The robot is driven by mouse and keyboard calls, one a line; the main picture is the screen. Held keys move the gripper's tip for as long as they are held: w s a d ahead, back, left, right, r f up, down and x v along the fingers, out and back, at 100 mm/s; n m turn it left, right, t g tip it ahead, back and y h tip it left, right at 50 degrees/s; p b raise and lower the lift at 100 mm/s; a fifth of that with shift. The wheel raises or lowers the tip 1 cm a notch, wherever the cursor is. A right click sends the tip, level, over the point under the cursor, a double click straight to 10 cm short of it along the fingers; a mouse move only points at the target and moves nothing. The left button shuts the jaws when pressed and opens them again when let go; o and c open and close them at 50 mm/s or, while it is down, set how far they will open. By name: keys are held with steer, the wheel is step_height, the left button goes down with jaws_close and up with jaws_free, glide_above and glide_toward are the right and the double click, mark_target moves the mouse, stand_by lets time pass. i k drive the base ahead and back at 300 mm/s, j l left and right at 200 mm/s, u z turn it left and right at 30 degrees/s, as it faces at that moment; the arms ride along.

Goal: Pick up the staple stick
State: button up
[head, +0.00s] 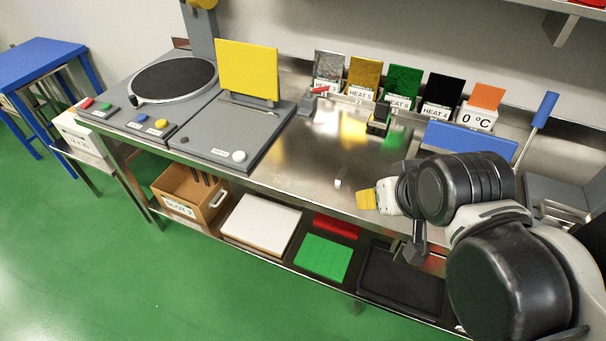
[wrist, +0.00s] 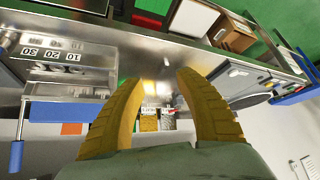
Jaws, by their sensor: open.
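A small pale piece (head: 337,183), which looks like the staple stick, lies on the bare steel worktop near its front edge in the head view. It is too small to make out in detail. My gripper (head: 364,199) is just right of it in the picture, with yellow fingers pointing left and apart from it. In the wrist view the two ridged yellow fingers of my gripper (wrist: 160,78) are spread, with nothing held between them. A small pale spot (wrist: 166,62) shows beyond the fingertips there, and I cannot tell if it is the same piece.
A grey panel with a yellow board (head: 248,70) and a round black turntable (head: 173,79) stand left. A small black device (head: 379,120) and labelled coloured cards (head: 404,82) are at the back. A blue-handled tool (head: 545,108) rises right. The worktop's middle is clear.

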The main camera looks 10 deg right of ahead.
mark_target(343, 169)
steer(key=i+j+z, duration=0.3)
steer(key=j, duration=0.2)
steer(key=j+z, duration=0.25)
steer(key=j, duration=0.3)
steer(key=i+j+z, duration=0.1)
steer(key=j+z, duration=0.2)
steer(key=j, duration=0.3)
steer(key=j+z, duration=0.3)
steer(key=j, duration=0.25)
steer(key=j+z, duration=0.3)
steer(key=j, duration=0.3)
steer(key=k+j+z, duration=0.1)
steer(key=j+z, duration=0.15)
steer(key=j, duration=0.3)
steer(key=k+j+z, duration=0.3)
steer(key=j, duration=0.3)
steer(key=k+j+z, duration=0.1)
steer(key=j+z, duration=0.2)
steer(key=j, duration=0.25)
